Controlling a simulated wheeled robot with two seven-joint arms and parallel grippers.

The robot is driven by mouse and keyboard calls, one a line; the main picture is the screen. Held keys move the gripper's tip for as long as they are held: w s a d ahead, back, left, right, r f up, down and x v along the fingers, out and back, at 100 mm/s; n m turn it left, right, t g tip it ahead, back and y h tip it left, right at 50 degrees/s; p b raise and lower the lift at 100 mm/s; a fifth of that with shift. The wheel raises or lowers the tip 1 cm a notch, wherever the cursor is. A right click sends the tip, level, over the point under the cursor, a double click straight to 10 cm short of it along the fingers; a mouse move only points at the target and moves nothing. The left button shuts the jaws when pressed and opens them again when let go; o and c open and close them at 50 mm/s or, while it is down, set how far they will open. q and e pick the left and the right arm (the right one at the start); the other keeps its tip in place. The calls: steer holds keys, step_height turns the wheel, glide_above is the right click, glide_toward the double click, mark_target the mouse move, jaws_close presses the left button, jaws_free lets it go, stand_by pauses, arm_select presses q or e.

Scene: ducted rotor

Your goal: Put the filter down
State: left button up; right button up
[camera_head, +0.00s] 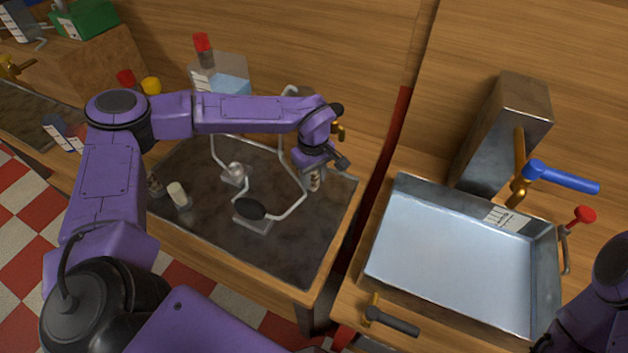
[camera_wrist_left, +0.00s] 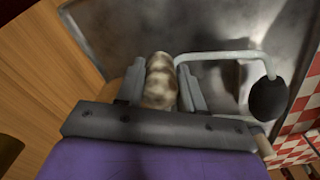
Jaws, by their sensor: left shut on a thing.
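The filter (camera_wrist_left: 160,82), a mottled beige and brown rounded piece, sits between the two fingers of my left gripper (camera_wrist_left: 162,88) in the left wrist view. In the head view my left gripper (camera_head: 316,178) points down at the right end of the dark counter top (camera_head: 295,255), with its fingers shut on the filter. The head view shows only a small part of the filter, and I cannot tell whether it touches the counter. My right gripper is out of view; only a purple part of my right arm shows at the lower right.
Bent pale tubing (camera_head: 302,200) with a black oval end (camera_head: 249,208) stands left of my left gripper. A white cylinder (camera_head: 178,194) stands further left. The metal basin (camera_head: 455,250) with blue-handled tap (camera_head: 560,178) is to the right. The counter's front right area is clear.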

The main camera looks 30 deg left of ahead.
mark_target(314, 184)
arm_select(q)
step_height(314, 184, down, 3)
steer(key=shift+w+d+r, duration=0.1)
steer(key=shift+d, duration=0.05)
steer(key=shift+f, duration=0.4)
steer(key=o, duration=1)
step_height(314, 184, up, 12)
steer(key=shift+r+b, duration=0.1)
steer(key=shift+b, duration=0.55)
